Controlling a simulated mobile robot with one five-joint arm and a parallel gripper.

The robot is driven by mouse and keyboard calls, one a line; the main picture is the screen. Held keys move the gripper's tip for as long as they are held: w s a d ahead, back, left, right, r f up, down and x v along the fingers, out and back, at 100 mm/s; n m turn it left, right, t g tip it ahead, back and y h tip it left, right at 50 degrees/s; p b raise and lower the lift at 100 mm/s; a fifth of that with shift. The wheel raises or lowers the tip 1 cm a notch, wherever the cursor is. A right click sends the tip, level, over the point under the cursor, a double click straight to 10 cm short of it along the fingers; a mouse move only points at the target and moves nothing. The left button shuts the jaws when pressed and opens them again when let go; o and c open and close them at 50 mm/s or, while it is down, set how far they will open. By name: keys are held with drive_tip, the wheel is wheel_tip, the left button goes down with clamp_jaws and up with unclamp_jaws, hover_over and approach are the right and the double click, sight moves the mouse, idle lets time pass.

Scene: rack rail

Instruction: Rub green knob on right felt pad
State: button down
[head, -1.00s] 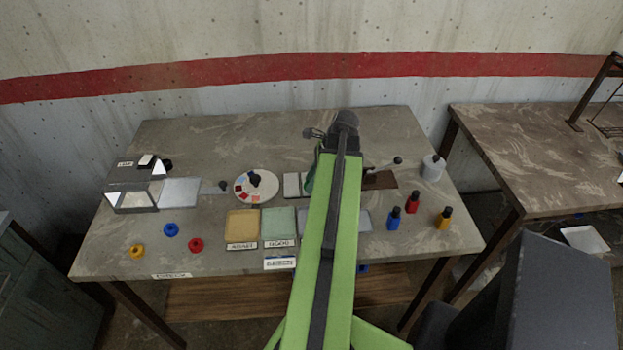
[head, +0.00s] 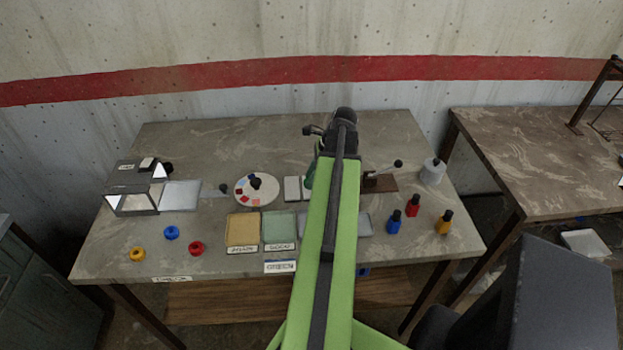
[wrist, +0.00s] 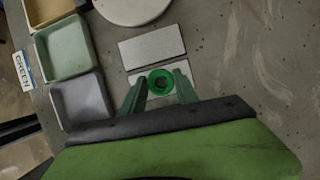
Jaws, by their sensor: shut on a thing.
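The green knob (wrist: 162,82) is a round ring-like piece with a dark centre. It sits between the two green fingers of my gripper (wrist: 160,78), which is shut on it. In the wrist view it is over the right felt pad (wrist: 137,79), a pale rectangle partly covered by the knob and fingers. Whether it touches the pad is unclear. The left felt pad (wrist: 152,48) lies parallel beside it; the head view also shows the left pad (head: 291,188). My arm hides most of the gripper and the knob in the head view.
A round palette (head: 246,193) is left of the pads. Yellow (head: 242,227), green (head: 279,226) and grey (wrist: 79,101) trays are in front. A lever on a brown base (head: 380,183) and several bottles (head: 413,206) are at right. The table's back is clear.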

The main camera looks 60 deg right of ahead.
drive_tip(key=shift+w+d, duration=0.35)
drive_tip(key=shift+d, duration=0.2)
drive_tip(key=shift+w+d, duration=0.1)
drive_tip(key=shift+w+d, duration=0.3)
drive_tip(key=shift+d, duration=0.15)
drive_tip(key=shift+a, duration=0.15)
drive_tip(key=shift+s+a, duration=0.65)
drive_tip(key=shift+a, duration=0.2)
drive_tip(key=shift+s+a, duration=0.6)
drive_tip(key=shift+a, duration=0.2)
drive_tip(key=shift+s+a, duration=0.45)
drive_tip(key=shift+a, duration=0.15)
